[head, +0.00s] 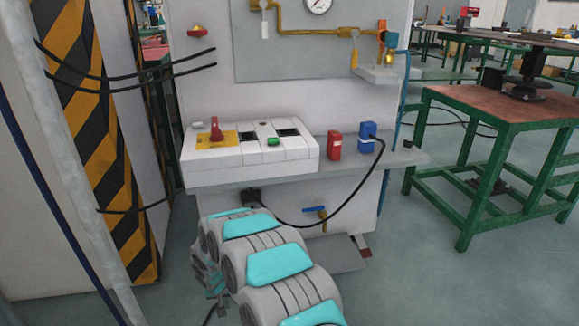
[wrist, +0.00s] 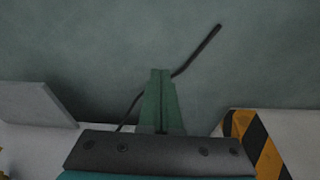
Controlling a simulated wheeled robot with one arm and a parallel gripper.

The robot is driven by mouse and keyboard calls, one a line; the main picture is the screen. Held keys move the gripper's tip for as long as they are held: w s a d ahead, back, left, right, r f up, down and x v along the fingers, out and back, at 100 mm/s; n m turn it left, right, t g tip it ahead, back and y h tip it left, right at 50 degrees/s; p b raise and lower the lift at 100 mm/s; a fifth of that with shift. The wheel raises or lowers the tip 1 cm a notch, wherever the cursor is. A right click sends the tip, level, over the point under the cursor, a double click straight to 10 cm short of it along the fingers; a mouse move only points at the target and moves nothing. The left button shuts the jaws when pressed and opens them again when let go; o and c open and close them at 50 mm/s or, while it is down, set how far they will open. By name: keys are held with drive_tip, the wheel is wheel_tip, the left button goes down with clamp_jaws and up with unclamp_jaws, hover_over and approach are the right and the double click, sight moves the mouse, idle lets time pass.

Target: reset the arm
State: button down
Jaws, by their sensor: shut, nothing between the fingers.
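My gripper (wrist: 160,74) shows in the wrist view with its two green fingers together and nothing between them. It points over the grey-green floor (wrist: 90,50). In the head view my grey and turquoise arm (head: 275,265) rises from the bottom middle and bends in front of the white machine cabinet (head: 350,200). The gripper end is mostly hidden behind the arm links there.
The cabinet's ledge carries a white control box (head: 250,160) with a red switch, and red (head: 334,146) and blue (head: 367,135) blocks. A black cable (head: 350,205) hangs in front. A striped pillar (head: 95,130) stands left, a green-framed table (head: 505,110) right.

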drive_tip(key=s+d+r+g+p, duration=0.1)
drive_tip(key=s+d+r, duration=0.4)
drive_tip(key=d+r, duration=0.7)
drive_tip(key=s+d+r+g+p, duration=0.15)
drive_tip(key=s+d+r, duration=0.35)
drive_tip(key=d+r, duration=0.6)
drive_tip(key=s+d+r+p, duration=0.1)
drive_tip(key=s+d+r, duration=0.3)
drive_tip(key=s, duration=0.5)
drive_tip(key=s+d+r+m+g, duration=0.1)
drive_tip(key=s+d+r, duration=0.3)
drive_tip(key=s, duration=0.6)
drive_tip(key=s+d+r+m+g+p, duration=0.1)
drive_tip(key=s+d+r, duration=0.3)
drive_tip(key=s, duration=0.6)
drive_tip(key=shift+d+r+p, duration=0.15)
drive_tip(key=shift+r+p, duration=0.2)
drive_tip(key=shift+r, duration=0.6)
